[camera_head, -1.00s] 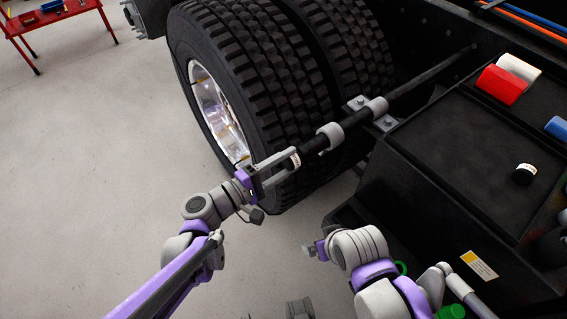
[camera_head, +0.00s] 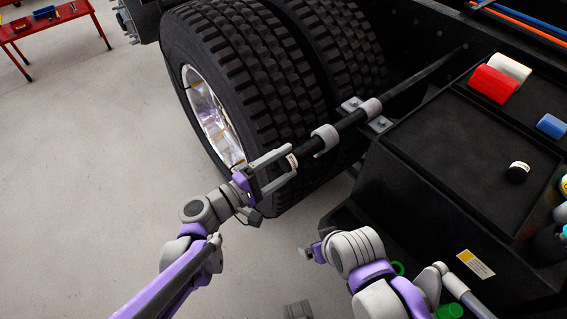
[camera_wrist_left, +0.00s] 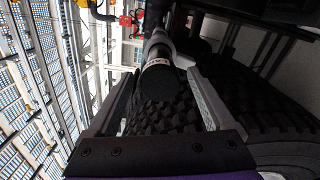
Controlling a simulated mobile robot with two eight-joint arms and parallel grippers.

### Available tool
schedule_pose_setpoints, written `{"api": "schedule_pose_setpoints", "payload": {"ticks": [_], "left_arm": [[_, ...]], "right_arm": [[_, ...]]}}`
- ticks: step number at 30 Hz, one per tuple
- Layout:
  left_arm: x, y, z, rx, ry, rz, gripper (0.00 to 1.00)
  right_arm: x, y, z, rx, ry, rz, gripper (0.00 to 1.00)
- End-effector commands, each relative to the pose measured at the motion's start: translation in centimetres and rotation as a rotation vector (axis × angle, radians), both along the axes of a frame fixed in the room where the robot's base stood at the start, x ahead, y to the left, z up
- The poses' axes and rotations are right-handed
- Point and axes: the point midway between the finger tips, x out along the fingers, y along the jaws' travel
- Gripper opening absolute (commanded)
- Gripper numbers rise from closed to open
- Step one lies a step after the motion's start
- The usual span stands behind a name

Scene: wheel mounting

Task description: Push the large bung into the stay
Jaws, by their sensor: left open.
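The large bung (camera_head: 293,161), black with a white label band, sits at the near end of the stay (camera_head: 344,124), a long dark tube beside the tyre. My left gripper (camera_head: 287,166) is open, one finger on each side of the bung. In the left wrist view, the bung's dark round end (camera_wrist_left: 159,84) faces me between the spread fingers (camera_wrist_left: 158,98), with gaps at the sides. How deep the bung sits in the stay I cannot tell. My right arm's end (camera_head: 312,253) is low in the middle; its fingers do not show clearly.
Two grey clamps (camera_head: 325,139) hold the stay near the big tyre (camera_head: 245,85). On the black box top (camera_head: 450,150) right lie a smaller black-and-white bung (camera_head: 518,171), a red cylinder (camera_head: 493,84), a white cylinder (camera_head: 510,68) and a blue one (camera_head: 551,126).

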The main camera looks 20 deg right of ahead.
Motion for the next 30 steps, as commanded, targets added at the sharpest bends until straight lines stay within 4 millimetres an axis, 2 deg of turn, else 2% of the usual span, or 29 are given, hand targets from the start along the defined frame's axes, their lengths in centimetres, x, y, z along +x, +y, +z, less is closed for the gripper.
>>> {"api": "schedule_pose_setpoints", "payload": {"ticks": [4, 7, 15, 21, 30], "left_arm": [[-0.1, 0.4, 0.0, 0.0, 0.0, 0.001, 0.86], [-0.4, 1.5, 0.0, 0.001, 0.0, 0.003, 0.86], [-2.3, 6.6, 0.0, 0.001, 0.001, 0.006, 0.86], [-3.3, 9.4, 0.0, 0.001, 0.0, 0.003, 0.86], [-3.7, 10.2, 0.0, 0.0, 0.0, 0.0, 0.86]], "right_arm": [[0.0, 0.0, 0.0, 0.0, 0.0, 0.0, 0.96], [0.0, 0.0, 0.1, 0.0, 0.0, 0.0, 0.96], [0.0, 0.0, 0.3, 0.0, -0.001, 0.0, 0.96], [0.0, 0.0, 0.4, 0.0, -0.001, 0.0, 0.96], [0.0, 0.0, 0.4, 0.0, -0.001, 0.0, 0.96]]}}
